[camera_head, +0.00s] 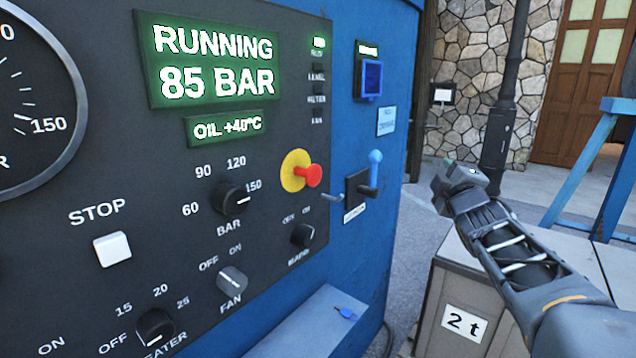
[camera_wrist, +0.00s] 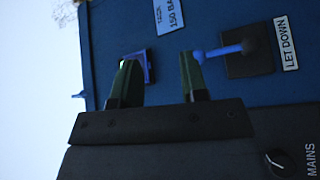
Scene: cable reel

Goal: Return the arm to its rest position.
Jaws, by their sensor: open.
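My gripper (camera_head: 455,185) is at the end of my dark grey arm, which reaches in from the lower right in the head view. It is in the air to the right of the blue cabinet's side, with a visible gap to the blue lever (camera_head: 375,170). In the wrist view the gripper (camera_wrist: 158,75) shows two separated fingers with nothing between them. The blue lever (camera_wrist: 228,49) on its dark plate beside the LET DOWN label (camera_wrist: 288,46) appears just past the right fingertip.
The control panel (camera_head: 135,190) reads RUNNING, 85 BAR, OIL +40°C. A crate marked 2 t (camera_head: 465,323) is below my arm. A blue trestle (camera_head: 580,165) stands at right.

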